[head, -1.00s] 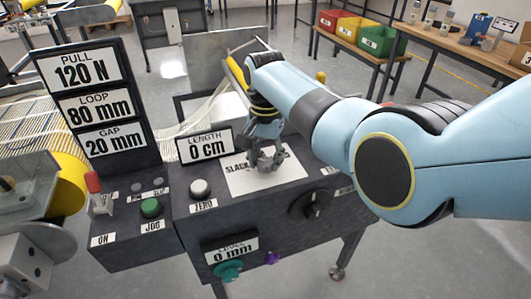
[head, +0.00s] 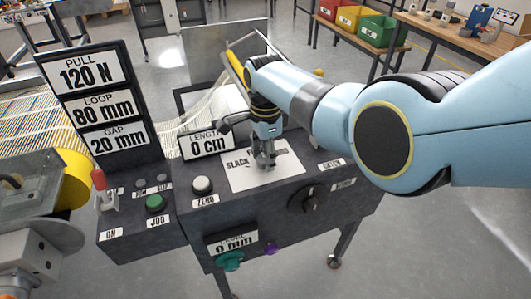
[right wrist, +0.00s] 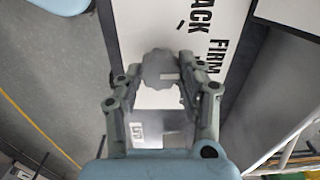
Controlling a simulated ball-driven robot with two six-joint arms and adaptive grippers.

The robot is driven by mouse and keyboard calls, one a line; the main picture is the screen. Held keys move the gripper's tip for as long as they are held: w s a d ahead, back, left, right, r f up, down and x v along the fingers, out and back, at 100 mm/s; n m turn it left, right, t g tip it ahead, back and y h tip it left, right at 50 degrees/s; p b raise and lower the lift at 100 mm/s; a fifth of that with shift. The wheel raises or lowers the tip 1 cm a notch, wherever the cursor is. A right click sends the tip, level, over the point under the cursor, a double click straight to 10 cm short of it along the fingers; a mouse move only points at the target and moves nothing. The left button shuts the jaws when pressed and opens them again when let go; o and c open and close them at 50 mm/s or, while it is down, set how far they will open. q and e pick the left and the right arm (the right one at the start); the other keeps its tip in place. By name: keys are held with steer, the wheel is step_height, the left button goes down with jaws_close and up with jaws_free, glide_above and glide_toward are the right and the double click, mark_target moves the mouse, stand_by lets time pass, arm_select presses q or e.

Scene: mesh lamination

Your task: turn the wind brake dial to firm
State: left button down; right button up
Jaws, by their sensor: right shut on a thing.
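The wind brake dial is a grey lobed knob (right wrist: 158,68) between my fingers in the right wrist view. A short light mark shows on its right side, towards the lettering. It sits on a white plate (head: 285,166) marked SLACK and FIRM on top of the dark console; FIRM is largely hidden in the head view. My right gripper (head: 265,166) points down at the plate and is shut on the dial; it also shows in the right wrist view (right wrist: 158,80). The gripper hides most of the dial in the head view. My left gripper is not in view.
A LENGTH display (head: 208,143) reading 0 cm stands just left of the plate. A white ZERO button (head: 202,185), a green JOG button (head: 155,203) and a red-tipped lever (head: 99,180) are further left. A black rotary knob (head: 311,200) is on the console's front.

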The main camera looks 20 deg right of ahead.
stand_by(0.3)
steer(key=o, duration=1.1)
steer(key=shift+o, duration=0.2)
steer(key=shift+r, duration=0.1)
step_height(320, 180, up, 12)
